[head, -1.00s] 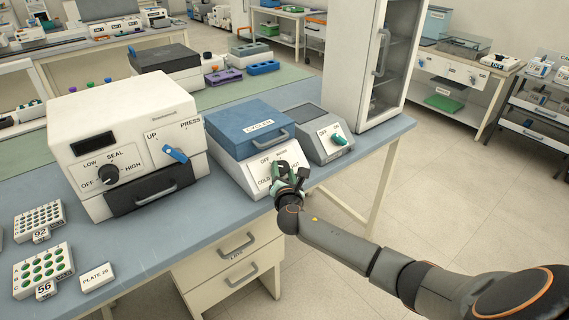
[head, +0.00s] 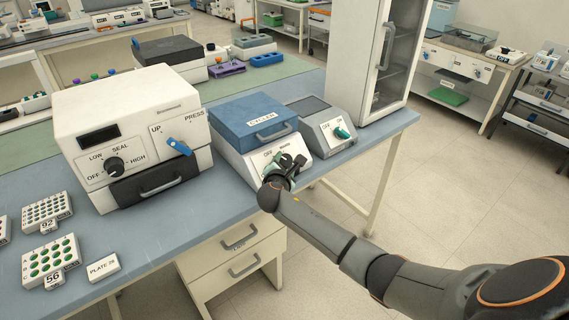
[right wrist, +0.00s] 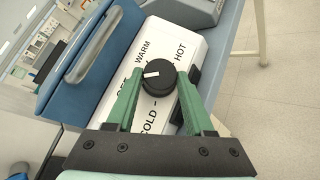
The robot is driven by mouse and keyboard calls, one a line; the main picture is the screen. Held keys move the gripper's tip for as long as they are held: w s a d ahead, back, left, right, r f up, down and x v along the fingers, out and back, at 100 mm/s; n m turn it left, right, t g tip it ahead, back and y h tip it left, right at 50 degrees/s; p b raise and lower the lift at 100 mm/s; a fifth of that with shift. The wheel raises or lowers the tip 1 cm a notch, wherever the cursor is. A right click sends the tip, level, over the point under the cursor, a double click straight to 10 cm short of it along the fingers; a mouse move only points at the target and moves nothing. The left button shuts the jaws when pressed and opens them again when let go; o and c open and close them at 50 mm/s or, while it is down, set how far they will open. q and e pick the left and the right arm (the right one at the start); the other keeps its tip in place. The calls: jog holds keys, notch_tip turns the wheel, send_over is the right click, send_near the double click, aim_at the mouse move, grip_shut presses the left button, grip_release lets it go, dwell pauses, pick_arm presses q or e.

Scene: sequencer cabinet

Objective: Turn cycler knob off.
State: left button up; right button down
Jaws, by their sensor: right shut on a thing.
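The cycler (head: 258,121) has a blue lid with a handle and a sloped white front panel. Its dark round knob (right wrist: 158,79) has a white mark, which points left in the right wrist view, toward the partly covered OFF label. WARM, HOT and COLD also show around the knob. My right gripper (right wrist: 159,74) has its green fingers on opposite sides of the knob and is shut on it. In the head view, my right gripper (head: 288,165) is at the panel and partly hides the knob. My left gripper is not in view.
A white sealer (head: 130,125) with a dial and blue lever stands left of the cycler. A small grey device (head: 322,122) with a teal knob stands close at right, before a white cabinet (head: 365,60). Plates and a PLATE 26 card lie at the bench's left front.

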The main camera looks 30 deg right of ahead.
jog(key=shift+c, duration=1.4)
grip_release()
jog(key=v, duration=1.2)
jog(key=shift+s, duration=0.25)
jog(key=shift+a, duration=0.1)
